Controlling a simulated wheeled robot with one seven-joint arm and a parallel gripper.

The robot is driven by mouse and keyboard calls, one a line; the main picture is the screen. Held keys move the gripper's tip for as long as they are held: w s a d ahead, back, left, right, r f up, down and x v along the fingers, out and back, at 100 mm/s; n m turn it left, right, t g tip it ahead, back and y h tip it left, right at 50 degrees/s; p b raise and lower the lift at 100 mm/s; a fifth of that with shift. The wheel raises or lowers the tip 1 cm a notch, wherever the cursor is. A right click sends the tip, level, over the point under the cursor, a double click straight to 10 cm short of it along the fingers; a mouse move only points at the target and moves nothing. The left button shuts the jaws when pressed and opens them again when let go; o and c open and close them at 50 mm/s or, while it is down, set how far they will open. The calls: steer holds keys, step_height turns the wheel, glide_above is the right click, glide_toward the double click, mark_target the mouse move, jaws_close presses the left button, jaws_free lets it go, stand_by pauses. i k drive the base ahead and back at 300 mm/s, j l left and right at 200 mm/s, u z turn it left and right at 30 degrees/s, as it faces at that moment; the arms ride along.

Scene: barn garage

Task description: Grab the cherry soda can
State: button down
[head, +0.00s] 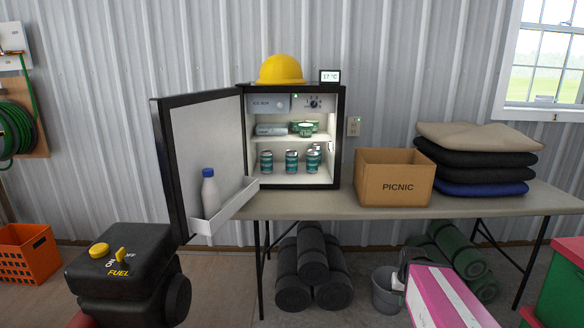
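A small black fridge (340,130) stands on the table with its door (185,150) swung open to the left. On its lower shelf stand several teal cans with light bands, including one at the left (266,161) and one in the middle (291,161). More cans stand at the right (313,162), partly overlapping. On the upper shelf are a grey lying item (271,129) and green-and-white items (304,128). Labels are too small to read, so I cannot tell which, if any, is the cherry soda can.
A white bottle with a blue cap (209,193) stands in the door's tray (225,210). A PICNIC box (394,179) and stacked cushions (477,160) are on the table (300,206).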

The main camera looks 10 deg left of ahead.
mark_target(312, 155)
steer(key=i+j+u, duration=0.25)
steer(key=j+u, duration=0.2)
steer(key=i+j+u, duration=0.25)
steer(key=u, duration=0.25)
